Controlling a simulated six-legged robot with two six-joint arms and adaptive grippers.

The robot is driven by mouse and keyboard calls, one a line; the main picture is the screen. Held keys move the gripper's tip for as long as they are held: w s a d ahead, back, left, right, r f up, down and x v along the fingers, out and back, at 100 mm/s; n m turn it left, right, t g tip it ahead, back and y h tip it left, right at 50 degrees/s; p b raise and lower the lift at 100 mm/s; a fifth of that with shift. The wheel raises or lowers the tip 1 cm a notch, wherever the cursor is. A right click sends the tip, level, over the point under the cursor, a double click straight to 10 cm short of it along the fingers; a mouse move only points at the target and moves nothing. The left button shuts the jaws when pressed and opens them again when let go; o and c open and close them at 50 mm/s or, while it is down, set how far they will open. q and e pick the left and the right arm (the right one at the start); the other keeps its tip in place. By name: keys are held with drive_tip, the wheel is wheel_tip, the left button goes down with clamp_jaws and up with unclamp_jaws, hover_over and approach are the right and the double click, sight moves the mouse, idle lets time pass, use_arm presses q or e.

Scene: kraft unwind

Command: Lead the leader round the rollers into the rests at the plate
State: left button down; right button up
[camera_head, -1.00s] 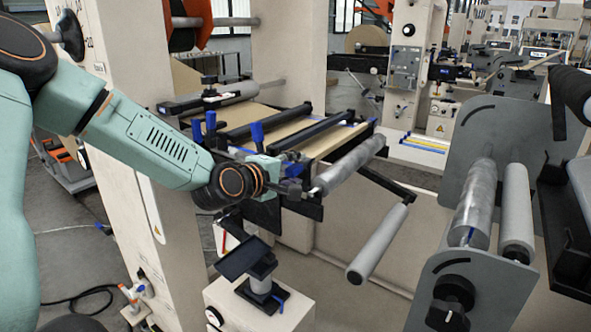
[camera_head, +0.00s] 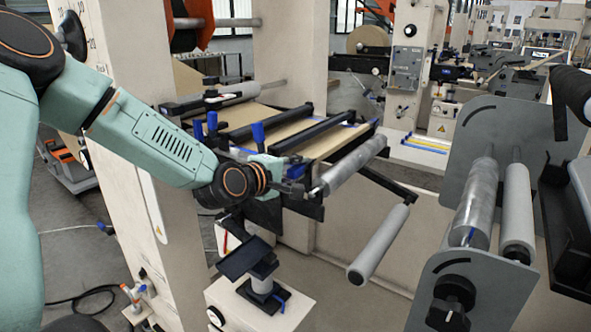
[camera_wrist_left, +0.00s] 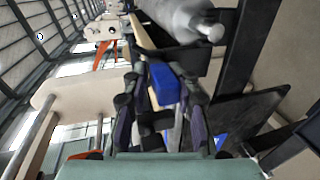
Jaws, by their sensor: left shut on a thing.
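My left gripper (camera_head: 292,188) is at the near left end of a grey roller (camera_head: 352,167) beside the plate. In the left wrist view my left gripper (camera_wrist_left: 160,110) is closed about a blue piece (camera_wrist_left: 163,83), with a tan strip (camera_wrist_left: 143,35) behind it. I cannot tell whether this piece belongs to the leader. Brown kraft web (camera_head: 325,142) lies across the plate under dark crossbars (camera_head: 265,124). A lower grey roller (camera_head: 380,245) hangs on a black arm. My right gripper is not in view.
Two rollers (camera_head: 474,200) stand between grey side plates (camera_head: 490,130) at the right. A black tray on a post (camera_head: 245,257) stands below my left gripper. The floor between the stands is open.

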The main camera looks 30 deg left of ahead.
use_arm(q)
drive_tip(key=shift+r+p, duration=0.55)
wheel_tip(320, 180, up, 4)
drive_tip(key=p, duration=0.3)
drive_tip(key=shift+a+f, duration=0.1)
drive_tip(key=shift+f, duration=0.15)
drive_tip(key=shift+f+b, duration=0.1)
drive_tip(key=shift+b, duration=0.45)
drive_tip(key=shift+t+b, duration=0.5)
drive_tip(key=shift+b, duration=0.55)
drive_tip(key=shift+r, duration=0.2)
